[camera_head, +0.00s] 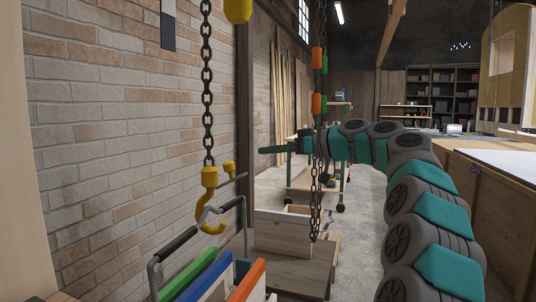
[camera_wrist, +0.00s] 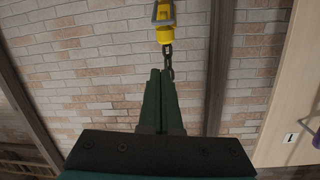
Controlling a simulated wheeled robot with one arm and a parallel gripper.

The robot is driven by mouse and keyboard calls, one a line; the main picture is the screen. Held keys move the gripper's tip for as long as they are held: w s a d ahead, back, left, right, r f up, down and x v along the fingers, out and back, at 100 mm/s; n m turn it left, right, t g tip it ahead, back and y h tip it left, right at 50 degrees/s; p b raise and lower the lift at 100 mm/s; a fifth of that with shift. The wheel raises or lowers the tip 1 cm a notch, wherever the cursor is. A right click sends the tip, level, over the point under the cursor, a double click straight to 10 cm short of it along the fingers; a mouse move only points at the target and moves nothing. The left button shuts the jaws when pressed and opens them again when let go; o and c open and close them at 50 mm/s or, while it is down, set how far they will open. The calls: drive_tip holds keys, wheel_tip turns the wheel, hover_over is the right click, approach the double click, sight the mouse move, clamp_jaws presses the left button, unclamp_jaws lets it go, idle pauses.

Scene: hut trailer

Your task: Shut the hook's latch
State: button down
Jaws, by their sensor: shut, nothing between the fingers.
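The yellow hook (camera_head: 209,180) hangs on a dark chain at the left in the head view. Its curved lower part is around the raised peak of a grey handle (camera_head: 238,201). I cannot clearly make out the latch or how far it stands from the hook's tip. In the wrist view the yellow hook body (camera_wrist: 164,38) is at the top centre, with a grey-blue piece on it that may be the latch. My green gripper (camera_head: 262,150) is shut and empty. It points left, above and to the right of the hook, with a gap between. Its fingers (camera_wrist: 160,72) partly cover the chain.
A crate with green, blue and orange boards (camera_head: 248,280) is below the hook. Another chain with orange and green blocks (camera_head: 317,104) hangs close to my arm. A brick wall (camera_head: 120,130) is at the left, and a dark post (camera_head: 243,90) stands against it.

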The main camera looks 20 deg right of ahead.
sight(230, 176)
drive_tip(key=w+a+f+p, duration=0.1)
drive_tip(key=w+a+f, duration=0.2)
drive_tip(key=a+f, duration=0.1)
drive_tip(key=shift+a+f, duration=0.35)
drive_tip(key=shift+a, duration=0.05)
drive_tip(key=shift+f, duration=0.1)
idle(0.5)
drive_tip(key=shift+s+d+f+b, duration=0.1)
drive_tip(key=shift+f+b, duration=0.15)
drive_tip(key=shift+b, duration=0.9)
